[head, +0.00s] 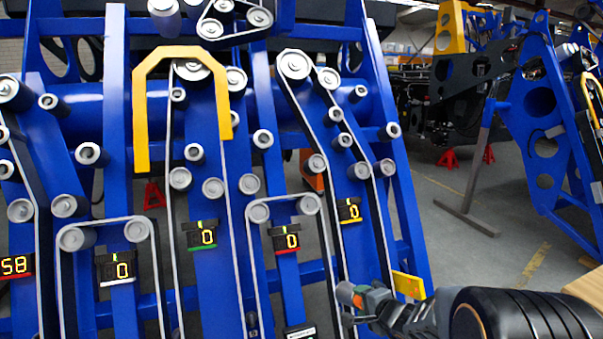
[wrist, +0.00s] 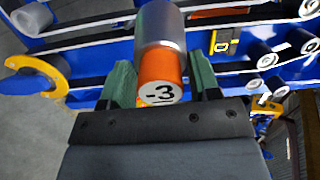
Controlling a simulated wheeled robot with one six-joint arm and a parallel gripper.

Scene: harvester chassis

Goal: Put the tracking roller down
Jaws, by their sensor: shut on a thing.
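The tracking roller (wrist: 161,42) is a grey metal cylinder with an orange end. The end face is white and marked "-3". In the wrist view it sits between the green fingers of my gripper (wrist: 160,78), which are shut on it. In the head view my gripper (head: 369,299) is at the lower right, in front of the blue chassis (head: 205,280). The roller (head: 346,292) shows there as a small grey and orange piece at the gripper's tip. I cannot tell whether it touches the chassis.
Belts run over several grey rollers on the chassis. Small displays (head: 349,210) reading 0 are mounted on the beams. A yellow arch bracket (head: 140,110) stands upper left and a yellow plate (head: 408,284) is close by my arm. A wooden surface (head: 586,289) lies lower right. Open floor is on the right.

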